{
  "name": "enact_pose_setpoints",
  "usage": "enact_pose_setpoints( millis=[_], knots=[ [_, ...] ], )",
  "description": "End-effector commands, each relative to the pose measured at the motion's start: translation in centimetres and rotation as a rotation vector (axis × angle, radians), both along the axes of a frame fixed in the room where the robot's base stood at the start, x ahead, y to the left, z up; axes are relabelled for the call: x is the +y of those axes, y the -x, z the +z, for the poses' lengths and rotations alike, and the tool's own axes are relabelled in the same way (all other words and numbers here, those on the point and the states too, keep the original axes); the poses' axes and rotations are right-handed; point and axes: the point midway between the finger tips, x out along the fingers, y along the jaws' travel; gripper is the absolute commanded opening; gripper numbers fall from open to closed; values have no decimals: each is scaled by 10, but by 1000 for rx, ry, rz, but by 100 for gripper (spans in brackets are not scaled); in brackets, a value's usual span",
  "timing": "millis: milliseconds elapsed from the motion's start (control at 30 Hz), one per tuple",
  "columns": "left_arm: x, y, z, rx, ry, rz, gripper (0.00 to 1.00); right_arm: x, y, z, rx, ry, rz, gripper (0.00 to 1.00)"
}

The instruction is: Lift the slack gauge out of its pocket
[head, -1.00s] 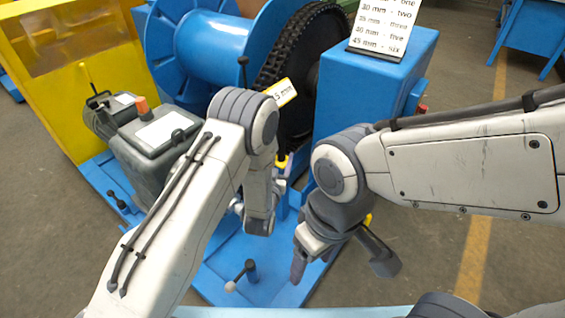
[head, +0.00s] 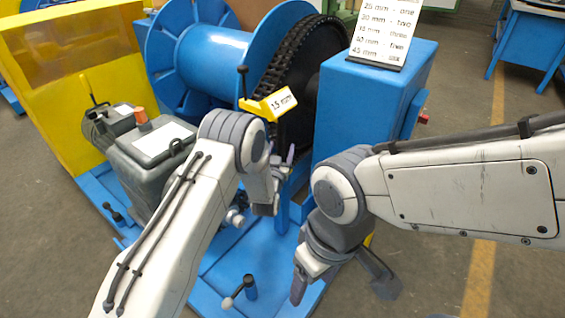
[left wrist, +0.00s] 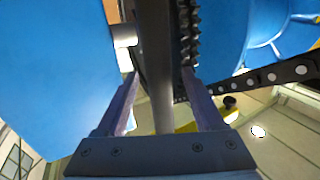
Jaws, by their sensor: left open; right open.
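A yellow piece labelled "15 mm" (head: 268,104), which I take to be the slack gauge, shows beside the chain (head: 300,50) in the head view. Its lower part is hidden behind my left arm, and I cannot make out its pocket. My left gripper (head: 283,167) is open just below it. In the left wrist view, the open fingers (left wrist: 163,105) have a grey bar (left wrist: 152,60) between them; I cannot tell whether they touch it. A yellow part (left wrist: 205,122) with a black knob shows beyond. My right gripper (head: 340,285) is open, low in front of the blue box.
The blue box (head: 375,90) carries a card of mm values (head: 388,32). A blue drum (head: 215,50) stands behind. A grey unit (head: 150,165) and a yellow panel (head: 65,65) are at left. A small lever (head: 240,290) rises from the blue base near the front.

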Motion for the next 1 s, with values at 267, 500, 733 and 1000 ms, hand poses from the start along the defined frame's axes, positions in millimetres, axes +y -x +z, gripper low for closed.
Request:
enact_pose_setpoints(
  millis=[267, 500, 733, 1000],
  knots=[
    [0, 0, 0, 1, 0, 0, 39, 0, 0, 0, 0, 0, 0, 70],
    [0, 0, 0, 1, 0, 0, 0, 0, 0, 0, 0, 0, 0, 70],
    [0, 0, 0, 1, 0, 0, 0, 0, 0, 0, 0, 0, 0, 70],
    [0, 0, 0, 2, 0, 0, 0, 0, 0, 0, 0, 0, 0, 70]
  ],
)
